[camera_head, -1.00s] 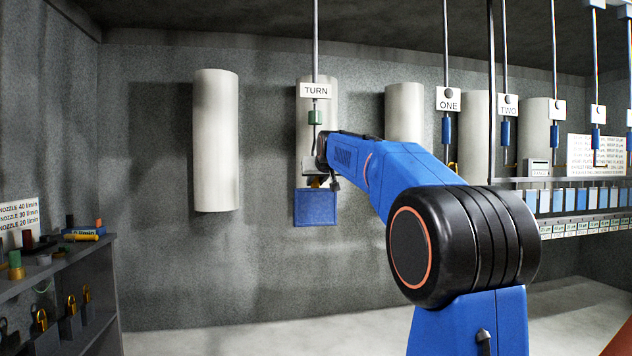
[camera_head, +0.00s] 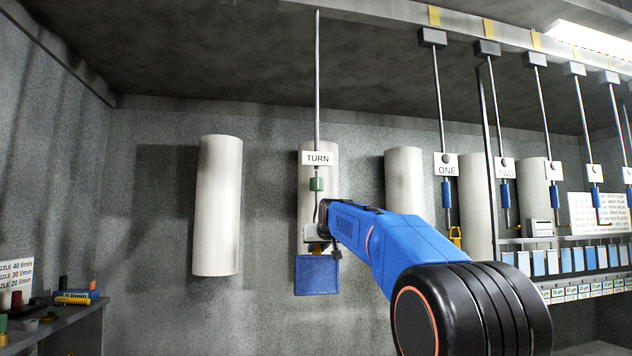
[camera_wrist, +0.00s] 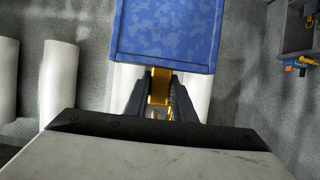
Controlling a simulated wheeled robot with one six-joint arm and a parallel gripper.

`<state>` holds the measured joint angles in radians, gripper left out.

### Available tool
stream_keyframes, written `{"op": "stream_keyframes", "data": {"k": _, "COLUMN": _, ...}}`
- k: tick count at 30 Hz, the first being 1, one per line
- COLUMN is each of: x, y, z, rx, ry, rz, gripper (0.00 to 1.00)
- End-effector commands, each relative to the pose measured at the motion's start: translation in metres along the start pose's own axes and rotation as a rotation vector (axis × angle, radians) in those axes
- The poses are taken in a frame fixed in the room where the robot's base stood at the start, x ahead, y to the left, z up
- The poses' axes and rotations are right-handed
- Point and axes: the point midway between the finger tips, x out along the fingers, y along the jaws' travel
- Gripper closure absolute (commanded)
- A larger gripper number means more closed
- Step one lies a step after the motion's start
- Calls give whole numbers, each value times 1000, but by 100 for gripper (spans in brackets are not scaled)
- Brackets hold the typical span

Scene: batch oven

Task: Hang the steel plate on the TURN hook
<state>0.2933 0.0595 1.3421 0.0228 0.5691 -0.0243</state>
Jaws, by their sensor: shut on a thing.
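The TURN hook is a thin rod hanging from above, with a white TURN sign (camera_head: 318,158) and a green sleeve (camera_head: 317,184) below it. My gripper (camera_head: 318,246) is just under the rod's lower end. A blue square plate (camera_head: 317,276) hangs below my gripper. In the wrist view the blue plate (camera_wrist: 168,32) fills the top middle, with a mottled blue face and a raised rim. There my gripper (camera_wrist: 160,92) is shut on a yellow piece (camera_wrist: 158,86) at the plate's edge. Whether the rod's lower end touches this piece cannot be told.
White cylinders (camera_head: 218,205) stand along the back wall. A shelf (camera_head: 60,322) with small items is at the lower left. A rack of blue and white panels (camera_head: 565,262) is at the right.

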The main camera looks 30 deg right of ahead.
Motion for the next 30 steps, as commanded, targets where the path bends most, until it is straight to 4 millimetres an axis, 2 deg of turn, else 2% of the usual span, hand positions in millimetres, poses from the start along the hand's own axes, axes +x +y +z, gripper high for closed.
{"op": "stream_keyframes", "data": {"k": 30, "x": 3, "y": 0, "z": 7, "rx": 0, "ry": 1, "rz": 0, "gripper": 100}}
